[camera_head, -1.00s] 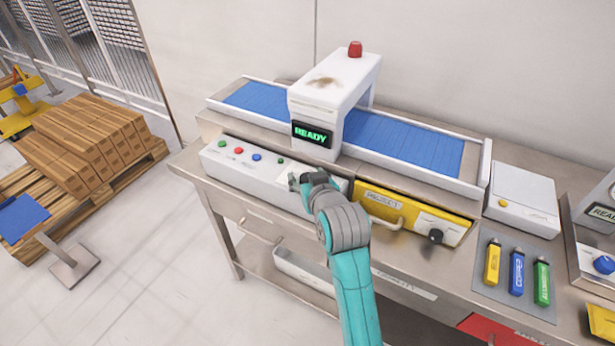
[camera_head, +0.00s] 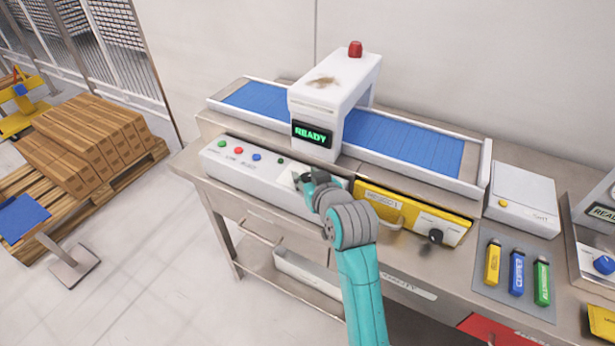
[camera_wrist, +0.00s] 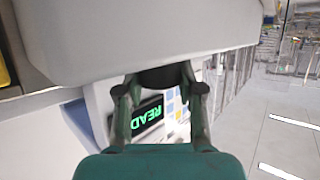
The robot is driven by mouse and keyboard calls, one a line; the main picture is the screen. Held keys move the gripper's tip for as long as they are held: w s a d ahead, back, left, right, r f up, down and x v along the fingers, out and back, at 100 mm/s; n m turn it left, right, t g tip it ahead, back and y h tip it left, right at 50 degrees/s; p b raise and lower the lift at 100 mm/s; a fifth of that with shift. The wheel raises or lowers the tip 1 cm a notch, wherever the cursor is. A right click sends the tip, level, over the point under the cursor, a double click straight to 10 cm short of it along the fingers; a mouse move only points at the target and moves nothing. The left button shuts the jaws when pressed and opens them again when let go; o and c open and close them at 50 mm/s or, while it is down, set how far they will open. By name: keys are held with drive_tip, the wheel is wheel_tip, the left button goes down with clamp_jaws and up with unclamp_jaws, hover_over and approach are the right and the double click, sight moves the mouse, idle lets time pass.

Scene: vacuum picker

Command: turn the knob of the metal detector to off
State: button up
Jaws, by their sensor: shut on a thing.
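The metal detector (camera_head: 335,98) is a white arch over a blue conveyor, with a red lamp on top. Its screen (camera_head: 312,135) reads READY in green; the screen also shows in the wrist view (camera_wrist: 147,115). The white control panel (camera_head: 222,163) runs along the front below it. My gripper (camera_head: 300,182) is at the right part of this panel. In the wrist view my gripper (camera_wrist: 160,88) has its fingers on either side of a dark round knob (camera_wrist: 158,78) and is shut on it. The knob's pointer and labels are hidden.
A yellow box (camera_head: 385,204) with a handle and a black knob (camera_head: 436,236) is right of my arm. Green, red and blue buttons (camera_head: 239,150) are on the panel's left. Yellow, blue and green sticks (camera_head: 517,272) lie on a grey mat at the right.

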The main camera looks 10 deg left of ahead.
sight(307, 177)
drive_tip(key=shift+w+d+n+g+y, duration=0.15)
drive_tip(key=shift+n+g+y, duration=0.55)
drive_tip(key=shift+n+y, duration=0.45)
drive_tip(key=n+g+y, duration=0.3)
drive_tip(key=n+g, duration=0.1)
drive_tip(key=n+g+y, duration=0.1)
drive_tip(key=n+g, duration=0.3)
drive_tip(key=shift+n+g+y, duration=0.25)
drive_tip(key=shift+g+y, duration=0.1)
drive_tip(key=shift+g, duration=0.05)
drive_tip(key=shift+n+g, duration=0.3)
drive_tip(key=o, duration=1.2)
drive_tip(key=shift+c, duration=0.2)
wheel_tip(307, 177, up, 10)
drive_tip(key=shift+f, duration=0.1)
